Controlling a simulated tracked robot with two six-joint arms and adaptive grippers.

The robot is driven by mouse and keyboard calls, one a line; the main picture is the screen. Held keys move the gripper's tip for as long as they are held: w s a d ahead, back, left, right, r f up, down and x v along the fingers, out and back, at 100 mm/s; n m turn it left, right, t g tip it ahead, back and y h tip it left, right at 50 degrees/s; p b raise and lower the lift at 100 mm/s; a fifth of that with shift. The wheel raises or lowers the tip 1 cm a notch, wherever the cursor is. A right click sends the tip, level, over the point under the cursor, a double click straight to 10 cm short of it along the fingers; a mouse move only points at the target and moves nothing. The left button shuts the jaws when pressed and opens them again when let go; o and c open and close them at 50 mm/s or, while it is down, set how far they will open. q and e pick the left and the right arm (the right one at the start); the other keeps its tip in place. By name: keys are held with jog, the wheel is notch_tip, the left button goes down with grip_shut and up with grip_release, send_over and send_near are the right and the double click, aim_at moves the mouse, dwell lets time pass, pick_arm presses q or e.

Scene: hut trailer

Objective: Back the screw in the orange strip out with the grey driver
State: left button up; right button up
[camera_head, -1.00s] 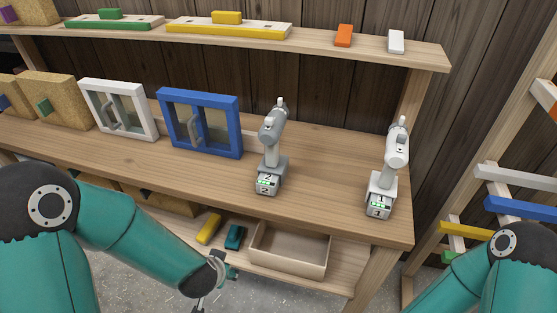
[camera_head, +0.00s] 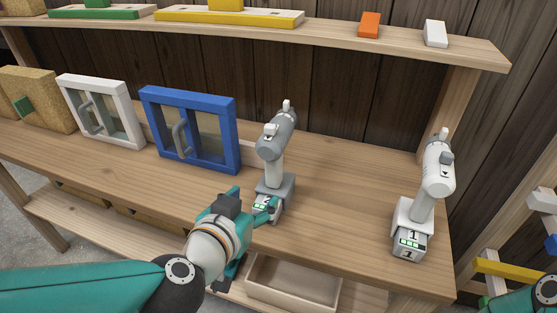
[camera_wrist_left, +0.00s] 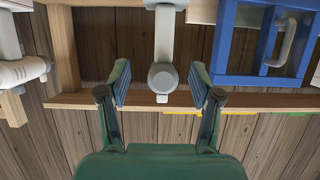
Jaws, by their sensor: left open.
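The grey driver (camera_head: 276,140) stands upright in its dock, numbered 2, on the wooden bench. My left gripper (camera_head: 256,214) is in front of its dock and hides part of the dock's front. In the left wrist view the open fingers (camera_wrist_left: 161,84) are on either side of the driver's round grey end (camera_wrist_left: 163,77) in the picture, with gaps on both sides; nothing is held. Whether the driver is within finger reach cannot be told. I see no orange strip with a screw.
A white driver (camera_head: 437,170) stands in dock 1 at the bench's right end. A blue-framed door panel (camera_head: 232,140) and a white one (camera_head: 100,110) stand to the left. An orange block (camera_head: 369,24) lies on the upper shelf. An open wooden tray (camera_head: 290,285) sits below.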

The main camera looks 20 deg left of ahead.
aim_at(271, 175)
pick_arm(q)
jog(key=p+x, duration=0.1)
jog(key=x, duration=0.9)
jog(key=shift+s+a+f, duration=0.1)
jog(key=shift+f, duration=0.1)
jog(key=shift+a+x, duration=0.2)
jog(key=shift+x, duration=1.25)
jog(key=shift+a+x, duration=0.15)
jog(key=shift+x, duration=1.35)
grip_shut()
jog(key=shift+r, duration=0.25)
